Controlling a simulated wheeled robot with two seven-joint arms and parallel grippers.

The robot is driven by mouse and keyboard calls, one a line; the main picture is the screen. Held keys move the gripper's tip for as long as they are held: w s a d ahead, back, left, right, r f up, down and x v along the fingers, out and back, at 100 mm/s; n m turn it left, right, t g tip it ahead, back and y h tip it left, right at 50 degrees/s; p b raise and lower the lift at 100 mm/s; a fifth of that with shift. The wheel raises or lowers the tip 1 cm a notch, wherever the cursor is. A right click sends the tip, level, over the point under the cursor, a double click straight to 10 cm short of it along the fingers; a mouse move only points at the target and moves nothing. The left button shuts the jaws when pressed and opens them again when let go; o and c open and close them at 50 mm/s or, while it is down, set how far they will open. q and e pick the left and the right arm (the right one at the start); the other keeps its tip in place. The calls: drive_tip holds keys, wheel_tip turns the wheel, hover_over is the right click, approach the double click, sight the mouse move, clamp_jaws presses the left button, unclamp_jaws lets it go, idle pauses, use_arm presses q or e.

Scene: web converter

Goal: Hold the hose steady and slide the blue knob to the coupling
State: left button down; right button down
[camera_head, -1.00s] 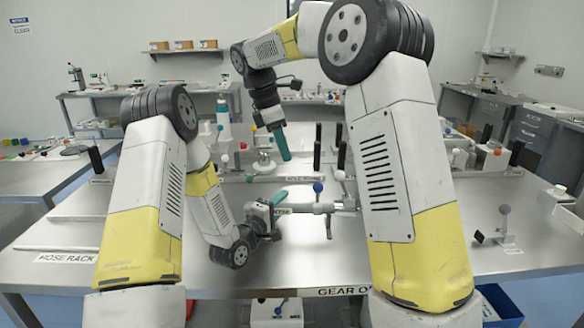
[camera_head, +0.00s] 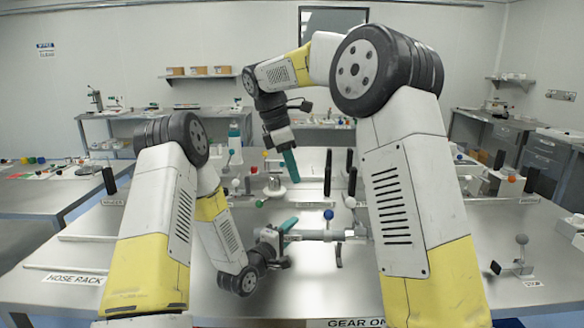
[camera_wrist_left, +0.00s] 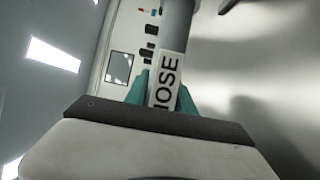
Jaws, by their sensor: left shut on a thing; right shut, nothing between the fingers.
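A grey hose (camera_head: 308,236) lies horizontally above the middle of the table. In the left wrist view the hose (camera_wrist_left: 178,20) shows as a grey tube with a white HOSE label. My left gripper (camera_head: 288,226) has its teal fingers shut on the hose at the left end of the visible tube; the teal fingers also flank the label in the left wrist view (camera_wrist_left: 164,92). The blue knob (camera_head: 328,214) stands up from the hose, right of my left gripper. Which part is the coupling I cannot tell. My right gripper (camera_head: 290,163) is shut and empty, pointing down, above and left of the knob, apart from it.
Black upright posts (camera_head: 352,170) stand behind the hose. A small stand with a round paddle (camera_head: 521,255) is at the right. The front middle of the table is clear.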

use_arm(q)
drive_tip(key=shift+s+a+f, duration=0.1)
drive_tip(key=shift+f, duration=0.2)
drive_tip(key=c, duration=1)
unclamp_jaws()
drive_tip(key=shift+r, duration=0.2)
drive_tip(key=v, duration=0.7)
drive_tip(key=shift+s+a, duration=0.1)
drive_tip(key=shift+s, duration=0.05)
